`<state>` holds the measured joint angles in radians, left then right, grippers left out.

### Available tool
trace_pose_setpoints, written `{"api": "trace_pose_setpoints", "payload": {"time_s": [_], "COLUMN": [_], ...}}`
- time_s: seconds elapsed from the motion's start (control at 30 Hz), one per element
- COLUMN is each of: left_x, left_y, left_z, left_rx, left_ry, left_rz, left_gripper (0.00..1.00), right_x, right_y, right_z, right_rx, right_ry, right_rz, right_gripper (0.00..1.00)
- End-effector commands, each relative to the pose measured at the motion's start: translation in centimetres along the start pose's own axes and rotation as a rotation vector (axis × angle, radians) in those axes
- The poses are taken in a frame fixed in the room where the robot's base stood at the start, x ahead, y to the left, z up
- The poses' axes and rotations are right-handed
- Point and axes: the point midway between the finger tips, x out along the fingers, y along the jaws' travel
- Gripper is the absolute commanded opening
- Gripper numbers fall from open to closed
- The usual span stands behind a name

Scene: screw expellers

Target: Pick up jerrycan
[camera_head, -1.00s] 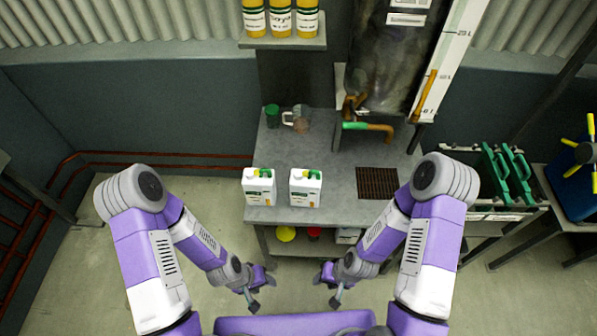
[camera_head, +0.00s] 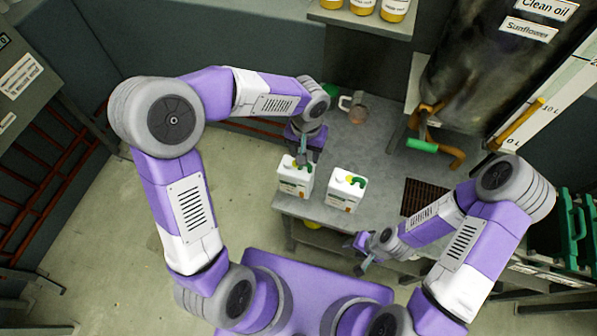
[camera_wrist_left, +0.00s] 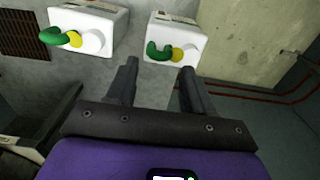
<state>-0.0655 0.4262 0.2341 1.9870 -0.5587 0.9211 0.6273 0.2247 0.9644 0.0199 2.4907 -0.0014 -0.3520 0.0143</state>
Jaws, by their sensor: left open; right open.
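Two white jerrycans with green handles and yellow caps stand upright at the near edge of the grey table. The left jerrycan (camera_head: 293,182) is partly covered at its top by my left gripper (camera_head: 302,158), which is open and points down over it. In the left wrist view this jerrycan (camera_wrist_left: 174,42) is just beyond the open, empty fingers (camera_wrist_left: 158,68), roughly in line with the gap. The right jerrycan (camera_head: 343,192) also shows in the left wrist view (camera_wrist_left: 95,25), outside the fingers. My right gripper (camera_head: 366,258) is open and empty in front of the table.
The grey table (camera_head: 376,150) also carries a clear mug (camera_head: 354,106) at the back and has a dark grate (camera_head: 424,197) at the right. A tank (camera_head: 478,75) with an orange pipe and green-handled tap (camera_head: 422,146) stands behind. A bottle shelf (camera_head: 360,22) is above.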

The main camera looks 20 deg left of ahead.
Motion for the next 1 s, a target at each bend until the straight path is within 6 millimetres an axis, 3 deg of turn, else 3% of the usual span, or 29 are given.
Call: {"api": "trace_pose_setpoints", "payload": {"time_s": [0.4, 0.73, 1.0], "left_x": [5.8, 6.6, 6.5], "left_y": [0.0, 0.0, 0.0], "left_z": [-0.8, -0.8, -0.8], "left_rx": [0.001, 0.0, 0.001], "left_ry": [-0.007, -0.004, -0.004], "left_rz": [0.003, 0.005, 0.005], "left_gripper": [0.52, 0.52, 0.12], "right_x": [1.1, 1.1, 1.1], "right_y": [0.4, 0.4, 0.4], "right_z": [0.0, -0.1, -0.1], "right_rx": [0.0, 0.0, 0.0], "right_ry": [0.0, 0.0, 0.0], "right_rz": [0.0, 0.0, 0.0], "right_gripper": [0.43, 0.43, 0.43]}}
